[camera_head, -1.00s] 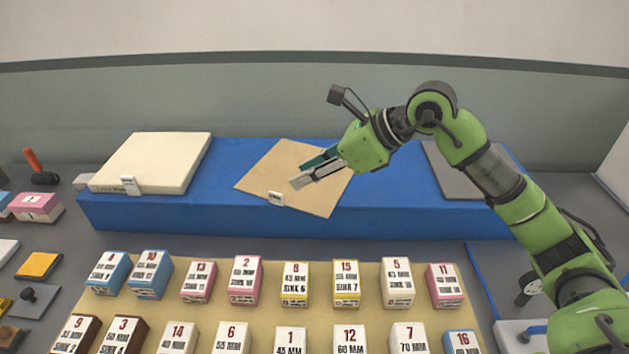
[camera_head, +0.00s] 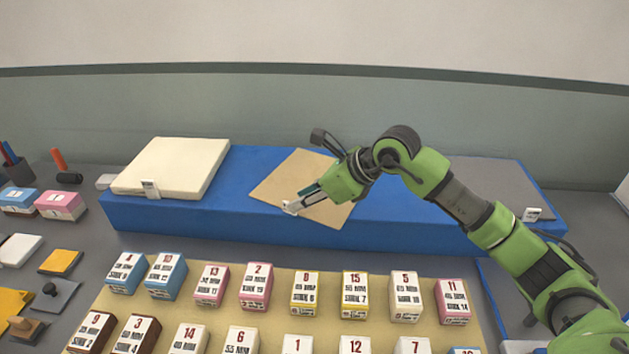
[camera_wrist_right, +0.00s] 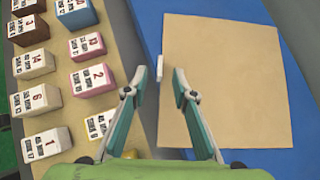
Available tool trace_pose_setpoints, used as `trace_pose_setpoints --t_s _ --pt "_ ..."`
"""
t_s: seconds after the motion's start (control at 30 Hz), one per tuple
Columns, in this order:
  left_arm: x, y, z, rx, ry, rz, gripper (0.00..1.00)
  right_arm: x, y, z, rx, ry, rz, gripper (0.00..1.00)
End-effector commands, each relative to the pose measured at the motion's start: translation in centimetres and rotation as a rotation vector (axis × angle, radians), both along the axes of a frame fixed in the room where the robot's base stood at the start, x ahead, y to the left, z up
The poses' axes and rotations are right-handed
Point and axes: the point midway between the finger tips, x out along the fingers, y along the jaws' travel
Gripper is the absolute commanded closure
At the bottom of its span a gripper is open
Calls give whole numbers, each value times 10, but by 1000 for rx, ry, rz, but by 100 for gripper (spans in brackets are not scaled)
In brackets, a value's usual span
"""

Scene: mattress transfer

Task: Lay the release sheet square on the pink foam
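A tan square sheet (camera_head: 290,180), which looks like the release sheet, lies turned at an angle on the blue bench. It also shows in the right wrist view (camera_wrist_right: 230,80). My right gripper (camera_head: 293,206) is over its near edge. In the right wrist view the gripper's fingers (camera_wrist_right: 161,72) are apart, with a small white tag (camera_wrist_right: 160,68) between them at the sheet's edge. I cannot tell whether they touch it. Pink blocks stand on a tan board, such as numbers 2 (camera_head: 257,286), 13 (camera_head: 210,286) and 11 (camera_head: 456,300). Which is the pink foam is unclear. My left gripper is not in view.
The blue bench (camera_head: 240,222) carries a cream slab (camera_head: 172,168) at left and a grey sheet (camera_head: 490,180) at right. Numbered blocks crowd the tan board (camera_head: 210,318) in front. Another pink block (camera_head: 60,205) and small tools lie at the far left.

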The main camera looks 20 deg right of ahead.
Motion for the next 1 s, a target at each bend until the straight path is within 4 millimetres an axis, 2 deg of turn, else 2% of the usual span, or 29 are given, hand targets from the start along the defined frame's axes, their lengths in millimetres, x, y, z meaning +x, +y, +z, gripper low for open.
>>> trace_pose_setpoints --t_s 0.03,0.1,0.27,0.5,0.53,0.6,1.0 --pt "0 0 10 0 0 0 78 3 5 -2 3 4 1 75" --pt "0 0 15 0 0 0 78 8 10 -11 2 4 1 75" --pt "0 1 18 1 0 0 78 17 18 -24 1 1 0 75" --pt "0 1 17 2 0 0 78 19 19 -27 0 -1 1 75" --pt "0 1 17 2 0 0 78 19 19 -27 0 -1 1 80" --pt "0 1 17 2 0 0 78 19 19 -27 0 -1 1 98" --pt "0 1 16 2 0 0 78 19 18 -26 0 -2 0 100"
